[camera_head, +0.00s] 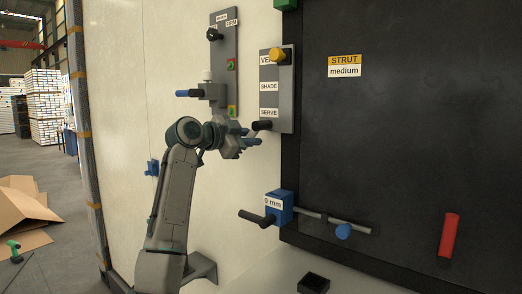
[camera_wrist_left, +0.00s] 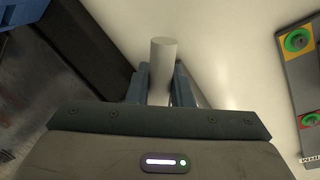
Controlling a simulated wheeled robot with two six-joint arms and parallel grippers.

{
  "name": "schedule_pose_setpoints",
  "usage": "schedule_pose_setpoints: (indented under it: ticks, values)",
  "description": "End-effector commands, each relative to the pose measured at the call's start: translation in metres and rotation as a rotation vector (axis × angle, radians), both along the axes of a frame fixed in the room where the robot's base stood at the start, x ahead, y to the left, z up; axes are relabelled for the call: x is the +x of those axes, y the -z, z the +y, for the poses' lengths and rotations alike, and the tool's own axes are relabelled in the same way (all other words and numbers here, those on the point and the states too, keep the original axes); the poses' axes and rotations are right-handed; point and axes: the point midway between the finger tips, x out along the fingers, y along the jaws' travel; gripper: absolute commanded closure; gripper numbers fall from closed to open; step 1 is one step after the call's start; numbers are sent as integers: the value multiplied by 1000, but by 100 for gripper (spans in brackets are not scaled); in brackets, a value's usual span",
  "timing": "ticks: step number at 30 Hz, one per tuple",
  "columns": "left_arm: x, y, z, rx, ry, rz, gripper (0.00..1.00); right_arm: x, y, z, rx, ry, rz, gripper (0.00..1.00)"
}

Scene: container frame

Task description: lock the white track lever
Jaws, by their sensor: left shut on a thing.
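My left gripper (camera_head: 250,142) is in front of the pale wall, just below the lower end of the right grey panel. In the left wrist view its fingers (camera_wrist_left: 160,85) are shut on a pale cylinder (camera_wrist_left: 163,56) that stands up between them. The head view does not clearly show the held cylinder. The left grey panel (camera_head: 224,50) carries a black knob (camera_head: 214,34) beside small labels near its top. A white knob (camera_head: 207,75) shows above a blue-ended bar (camera_head: 190,93). My right gripper is out of view.
The right panel (camera_head: 284,110) has a yellow knob (camera_head: 278,55) at its top and a black knob (camera_head: 262,125) near SERVE, close to my fingers. A blue block (camera_head: 279,207) with a rod sits lower right. A dark board (camera_head: 400,130) fills the right side.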

Motion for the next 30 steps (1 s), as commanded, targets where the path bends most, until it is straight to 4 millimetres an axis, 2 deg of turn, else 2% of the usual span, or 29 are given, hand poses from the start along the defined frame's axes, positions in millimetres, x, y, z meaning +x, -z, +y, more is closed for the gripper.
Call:
schedule_pose_setpoints:
  ticks: [8,18,30]
  values:
    - [4,-7,9,213,1,-152,100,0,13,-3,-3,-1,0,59]
    - [7,-20,13,464,2,-333,100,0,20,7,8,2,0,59]
    - [8,-30,14,657,1,-475,100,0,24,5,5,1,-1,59]
